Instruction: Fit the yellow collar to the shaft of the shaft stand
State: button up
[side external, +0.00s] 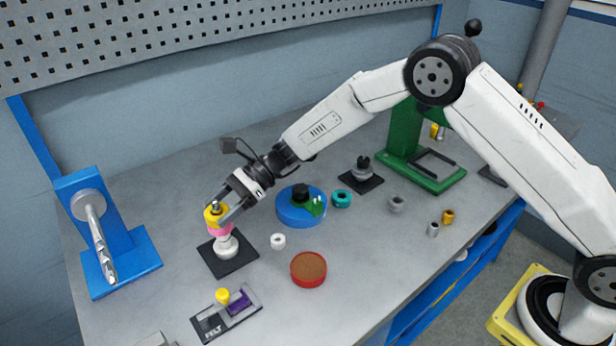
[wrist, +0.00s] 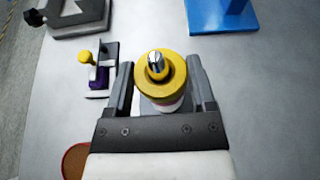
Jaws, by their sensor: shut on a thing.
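The yellow collar (side external: 212,216) is around the upper shaft, held between the jaws of my gripper (side external: 222,213). In the wrist view the yellow collar (wrist: 174,90) lies between the fingers of my gripper (wrist: 161,72), and the shiny shaft tip (wrist: 156,58) sticks up through it. The shaft stand (side external: 226,247) has a white lower body on a black square plate. A pink ring (side external: 220,230) sits on it just below the yellow collar. Whether the collar touches the pink ring is hard to tell.
A blue stand with a silver rod (side external: 97,235) is at left. A white ring (side external: 278,241), a red round tray (side external: 308,268) and a blue round base (side external: 301,212) lie to the right. A grey fixture with a yellow knob (side external: 223,295) is in front. Loose rings lie further right.

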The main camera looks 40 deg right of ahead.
jog(key=o, duration=1.2)
jog(key=shift+f, duration=0.35)
jog(key=shift+c, duration=0.2)
jog(key=shift+d+r, duration=0.1)
jog(key=shift+r, duration=0.05)
jog(key=shift+d+r, duration=0.2)
jog(key=shift+d, duration=0.25)
jog(key=v, duration=0.6)
jog(key=shift+d, duration=0.3)
jog(key=shift+s+r, duration=0.1)
jog(key=s+d+f+n+t+h, duration=0.2)
jog(key=s+d+n+h, duration=1.1)
jog(key=s+d+n, duration=0.5)
jog(key=s+d, duration=0.2)
jog(key=s, duration=0.3)
jog(key=shift+s+d+t+h, duration=0.25)
jog(key=shift+d+t+h, duration=0.05)
jog(key=shift+d, duration=0.1)
